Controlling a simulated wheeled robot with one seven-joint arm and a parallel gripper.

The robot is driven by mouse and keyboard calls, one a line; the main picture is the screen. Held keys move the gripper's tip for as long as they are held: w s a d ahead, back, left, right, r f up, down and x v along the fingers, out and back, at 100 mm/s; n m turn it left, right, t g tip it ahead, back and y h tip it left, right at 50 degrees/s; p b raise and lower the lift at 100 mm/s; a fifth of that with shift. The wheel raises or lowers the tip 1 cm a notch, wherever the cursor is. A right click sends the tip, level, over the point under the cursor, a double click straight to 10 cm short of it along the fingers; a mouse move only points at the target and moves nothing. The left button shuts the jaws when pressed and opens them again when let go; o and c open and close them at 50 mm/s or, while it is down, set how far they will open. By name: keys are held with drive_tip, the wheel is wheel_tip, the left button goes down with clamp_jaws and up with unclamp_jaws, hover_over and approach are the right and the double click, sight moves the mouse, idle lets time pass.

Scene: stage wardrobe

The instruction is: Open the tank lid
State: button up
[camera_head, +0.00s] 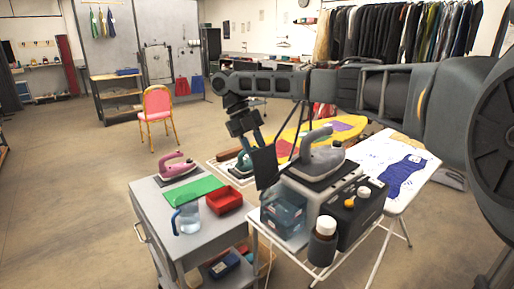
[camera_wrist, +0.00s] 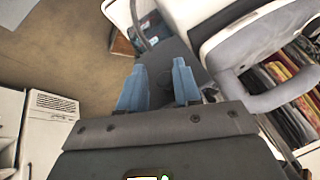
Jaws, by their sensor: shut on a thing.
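The steam iron station stands on a white-framed stand, with a translucent blue water tank (camera_head: 283,214) at its left front. A dark flat plate, which looks like the tank lid (camera_head: 265,168), stands steeply upright above the tank's left side. The exact contact and the lid's hinge are hard to see.
A grey iron (camera_head: 322,158) sits on the station's top. A black unit (camera_head: 357,212) with a yellow knob and a white-capped bottle (camera_head: 323,241) are at its right and front. A grey cart (camera_head: 150,203) at left bears a blue jug (camera_head: 186,219) and red tray (camera_head: 224,200).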

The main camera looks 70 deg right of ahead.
drive_tip(key=o, duration=0.3)
drive_tip(key=shift+w+a+f, duration=0.15)
drive_tip(key=shift+a, duration=0.1)
drive_tip(key=shift+o, duration=0.6)
drive_tip(key=shift+d, duration=0.15)
drive_tip(key=a+v, duration=0.1)
drive_tip(key=v, duration=0.7)
drive_tip(key=shift+d, duration=0.45)
drive_tip(key=shift+f, duration=0.1)
